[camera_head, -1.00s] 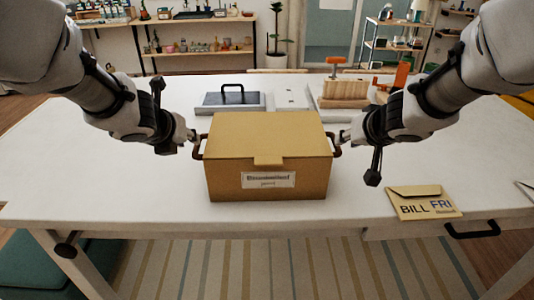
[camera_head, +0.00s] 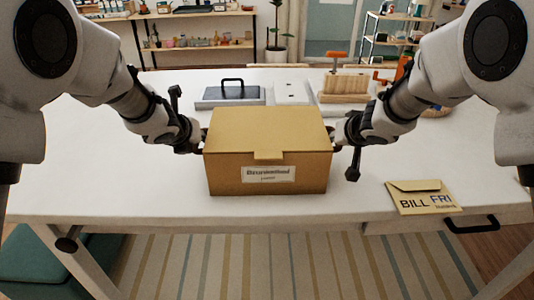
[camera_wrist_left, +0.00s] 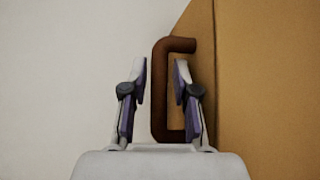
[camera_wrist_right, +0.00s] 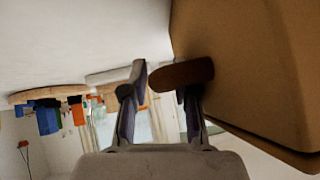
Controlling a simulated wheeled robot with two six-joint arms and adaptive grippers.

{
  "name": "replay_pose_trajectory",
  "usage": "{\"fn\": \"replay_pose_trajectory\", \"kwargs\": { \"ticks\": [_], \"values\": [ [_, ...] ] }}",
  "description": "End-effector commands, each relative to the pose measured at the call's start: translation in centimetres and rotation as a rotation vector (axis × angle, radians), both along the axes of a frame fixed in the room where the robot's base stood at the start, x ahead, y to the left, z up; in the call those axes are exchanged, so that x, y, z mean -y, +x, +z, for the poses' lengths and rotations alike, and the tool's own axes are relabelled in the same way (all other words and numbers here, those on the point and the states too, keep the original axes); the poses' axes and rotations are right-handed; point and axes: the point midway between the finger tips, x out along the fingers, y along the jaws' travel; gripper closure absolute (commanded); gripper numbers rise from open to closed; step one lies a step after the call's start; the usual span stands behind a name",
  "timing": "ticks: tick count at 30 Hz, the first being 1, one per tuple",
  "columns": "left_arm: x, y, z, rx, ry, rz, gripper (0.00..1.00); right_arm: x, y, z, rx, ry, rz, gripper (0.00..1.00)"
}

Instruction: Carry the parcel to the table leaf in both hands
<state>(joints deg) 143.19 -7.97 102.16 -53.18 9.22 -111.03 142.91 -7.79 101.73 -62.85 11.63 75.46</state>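The parcel (camera_head: 225,172), a tan lidded box with a white label, sits upright on the white table (camera_head: 120,190). I cannot tell which part is the table leaf. My left gripper (camera_head: 200,138) is at the parcel's left side. In the left wrist view its open fingers (camera_wrist_left: 159,95) stand either side of the brown handle's (camera_wrist_left: 160,100) upright bar, with a gap on the left. My right gripper (camera_head: 337,146) is at the parcel's right side. In the right wrist view its fingers (camera_wrist_right: 160,90) are apart, with the right handle (camera_wrist_right: 180,75) between them, partly covering one finger.
An envelope (camera_head: 410,203) lettered "BILL FRI" lies to the right. Behind the parcel are a dark-topped case (camera_head: 229,95), a white plate (camera_head: 291,92) and a wooden block (camera_head: 345,88). The table is clear to the left.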

Motion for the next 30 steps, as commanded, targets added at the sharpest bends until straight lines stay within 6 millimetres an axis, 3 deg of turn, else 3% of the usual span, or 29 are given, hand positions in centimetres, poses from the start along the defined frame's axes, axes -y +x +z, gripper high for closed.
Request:
{"fn": "replay_pose_trajectory", "kwargs": {
  "ticks": [2,4,17,30],
  "values": [
    [0.0,0.0,0.0,0.000,0.000,0.000,0.75,0.0,0.0,0.0,0.000,0.000,0.000,0.75],
    [0.0,0.0,0.0,0.000,0.000,0.000,0.99,0.0,0.0,0.0,0.000,0.000,0.000,0.99],
    [0.0,0.0,0.5,0.002,-0.001,0.000,1.00,0.0,0.0,0.5,0.001,0.000,0.000,1.00],
    [0.0,0.0,5.2,0.002,-0.001,0.000,1.00,0.0,0.0,5.2,0.001,0.001,-0.001,1.00]
  ]
}}
